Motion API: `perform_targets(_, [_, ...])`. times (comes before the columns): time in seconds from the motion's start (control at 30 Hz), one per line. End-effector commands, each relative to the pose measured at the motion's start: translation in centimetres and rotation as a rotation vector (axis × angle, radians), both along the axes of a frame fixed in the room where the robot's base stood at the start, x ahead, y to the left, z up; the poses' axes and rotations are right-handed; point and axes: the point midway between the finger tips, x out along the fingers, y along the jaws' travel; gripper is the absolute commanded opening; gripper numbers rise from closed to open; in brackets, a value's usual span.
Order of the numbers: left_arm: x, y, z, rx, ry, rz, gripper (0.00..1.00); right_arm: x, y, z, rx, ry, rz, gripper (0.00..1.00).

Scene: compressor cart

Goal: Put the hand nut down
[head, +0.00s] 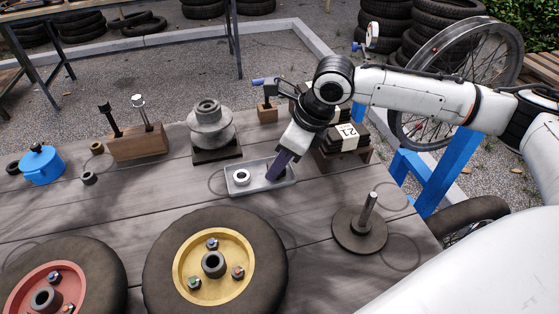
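My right gripper (277,170) points down into the right end of a shallow grey tray (238,191) on the wooden bench. Its dark fingers look close together, and their tips are hard to make out, so I cannot tell whether the hand nut is between them. A small pale ring with a dark hole (241,176) lies in the left part of the tray, apart from the fingers; I cannot tell whether it is the hand nut. My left gripper is not in view.
Right of the tray, a round dark plate with an upright rod (361,230) stands on the bench (320,260). A yellow-hubbed wheel (190,290) lies in front. Behind are a grey stepped cone (210,128) and a stack of labelled dark blocks (343,138). A wooden tool block (137,145) is left.

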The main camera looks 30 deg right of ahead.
Motion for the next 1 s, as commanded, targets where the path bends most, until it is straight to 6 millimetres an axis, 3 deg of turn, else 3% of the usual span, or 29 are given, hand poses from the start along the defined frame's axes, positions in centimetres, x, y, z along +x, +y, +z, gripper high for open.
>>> perform_targets(0.43, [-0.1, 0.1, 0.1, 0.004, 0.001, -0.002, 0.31, -0.1, -0.1, 0.7, -0.001, -0.001, 0.0, 0.43])
perform_targets(0.57, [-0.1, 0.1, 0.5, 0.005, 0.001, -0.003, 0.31, -0.7, -0.6, 2.5, -0.001, -0.002, -0.001, 0.43])
perform_targets(0.83, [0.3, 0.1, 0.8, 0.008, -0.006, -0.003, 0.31, -2.5, -2.2, 8.5, -0.003, -0.006, -0.003, 0.43])
perform_targets(1.0, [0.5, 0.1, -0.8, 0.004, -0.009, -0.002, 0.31, -3.1, -2.5, 9.7, -0.001, -0.004, -0.002, 0.43])
